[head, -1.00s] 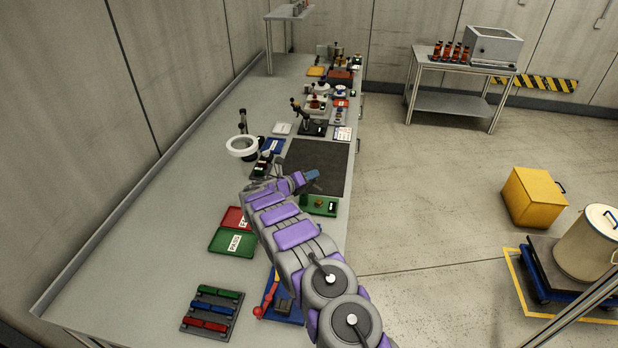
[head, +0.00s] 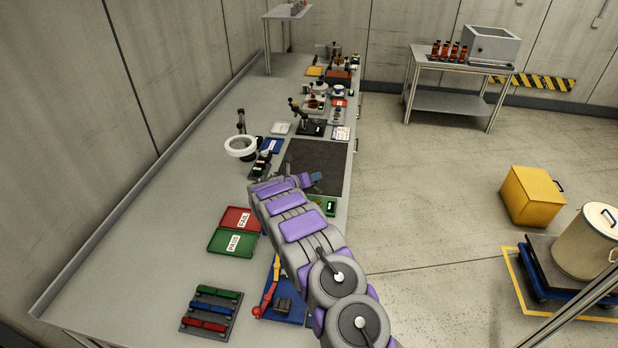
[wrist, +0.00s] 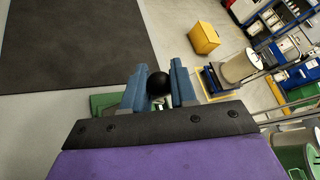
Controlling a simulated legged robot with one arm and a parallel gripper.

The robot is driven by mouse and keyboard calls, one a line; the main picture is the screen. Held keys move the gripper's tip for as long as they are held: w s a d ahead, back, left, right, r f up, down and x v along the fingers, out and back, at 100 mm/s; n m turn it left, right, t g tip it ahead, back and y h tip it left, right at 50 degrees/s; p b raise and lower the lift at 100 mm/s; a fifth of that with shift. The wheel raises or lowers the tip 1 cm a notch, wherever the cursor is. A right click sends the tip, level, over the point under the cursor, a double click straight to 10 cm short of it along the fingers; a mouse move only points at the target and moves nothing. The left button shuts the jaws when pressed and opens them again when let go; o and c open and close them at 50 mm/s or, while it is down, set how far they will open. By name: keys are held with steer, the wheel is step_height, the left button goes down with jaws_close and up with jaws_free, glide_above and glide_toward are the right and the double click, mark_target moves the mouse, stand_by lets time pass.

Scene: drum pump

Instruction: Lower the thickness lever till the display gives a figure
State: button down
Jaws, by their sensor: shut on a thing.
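The black ball knob (wrist: 159,84) of the thickness lever sits between the blue fingers of my gripper (wrist: 160,90) in the wrist view. My gripper is shut on it. The green base (wrist: 103,103) below the knob shows only in part behind the fingers. In the head view my gripper (head: 316,178) is at the near right edge of the dark mat. The green device (head: 328,206) beside it is mostly hidden by my arm. I cannot read any figure on its display.
A dark mat (head: 312,165) lies flat beyond my gripper. Red FAIL (head: 238,219) and green PASS (head: 233,243) trays are left of my arm. A ring magnifier (head: 241,145) and a microscope-like stand (head: 308,118) stand farther back. The bench at left is clear.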

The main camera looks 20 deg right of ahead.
mark_target(321, 191)
steer(key=shift+s+d+f+m+y+b, duration=0.7)
steer(key=shift+d+f+m+y+b, duration=0.1)
steer(key=shift+d+f+m+y, duration=0.15)
steer(key=shift+s+d+f+m+t+y+b, duration=0.35)
steer(key=shift+d+f+m+t+y+b, duration=0.4)
steer(key=shift+b, duration=0.5)
steer(key=shift+a+r, duration=0.1)
steer(key=shift+a, duration=0.15)
steer(key=c, duration=0.9)
jaws_free()
steer(key=shift+c, duration=0.2)
steer(key=shift+a+r, duration=0.1)
steer(key=p+v, duration=0.2)
steer(key=v, duration=1.5)
steer(key=shift+r, duration=0.2)
